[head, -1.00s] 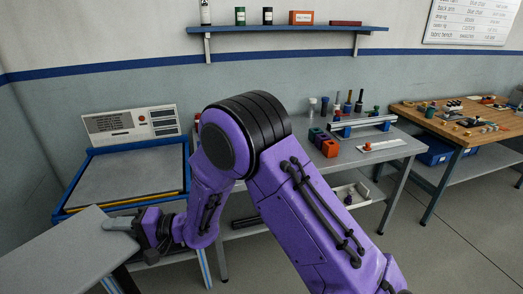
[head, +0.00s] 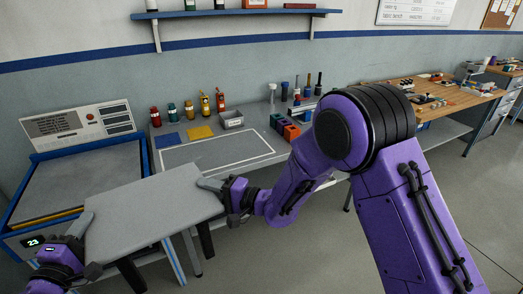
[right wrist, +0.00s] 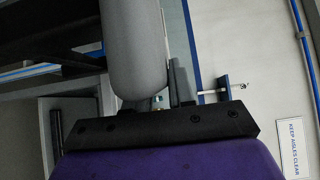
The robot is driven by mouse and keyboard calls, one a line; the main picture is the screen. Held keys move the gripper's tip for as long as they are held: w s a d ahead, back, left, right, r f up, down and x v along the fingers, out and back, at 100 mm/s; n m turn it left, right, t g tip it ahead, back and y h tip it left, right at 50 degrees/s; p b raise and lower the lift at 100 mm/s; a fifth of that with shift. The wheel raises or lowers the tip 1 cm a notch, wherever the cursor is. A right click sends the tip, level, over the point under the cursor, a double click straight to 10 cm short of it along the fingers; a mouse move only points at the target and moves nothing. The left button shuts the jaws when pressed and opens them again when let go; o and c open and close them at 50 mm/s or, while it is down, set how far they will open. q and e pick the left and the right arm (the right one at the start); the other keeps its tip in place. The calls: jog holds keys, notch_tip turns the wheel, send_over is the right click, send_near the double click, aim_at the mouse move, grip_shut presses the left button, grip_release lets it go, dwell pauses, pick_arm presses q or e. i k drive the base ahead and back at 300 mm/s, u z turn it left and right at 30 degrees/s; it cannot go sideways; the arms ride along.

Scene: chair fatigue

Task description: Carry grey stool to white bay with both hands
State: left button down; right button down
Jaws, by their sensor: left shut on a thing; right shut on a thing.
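The grey stool (head: 150,215) has a flat rectangular seat and dark legs; it is held up in front of the benches in the head view. My left gripper (head: 80,226) is shut on its left edge, near the bottom-left corner of the picture. My right gripper (head: 212,186) is shut on its right edge. The lower legs are partly hidden. The right wrist view shows mostly my gripper and dark parts.
A blue-framed machine (head: 70,180) with a control panel stands left of the bench. Coloured bottles (head: 205,104), a small metal tray (head: 231,119), a yellow mat (head: 199,133) and orange and blue blocks (head: 290,131) sit around the bay. Open floor (head: 320,255) lies to the right.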

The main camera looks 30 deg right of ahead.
aim_at(217, 151)
jog(key=z, duration=0.5)
jog(key=i, duration=1.65)
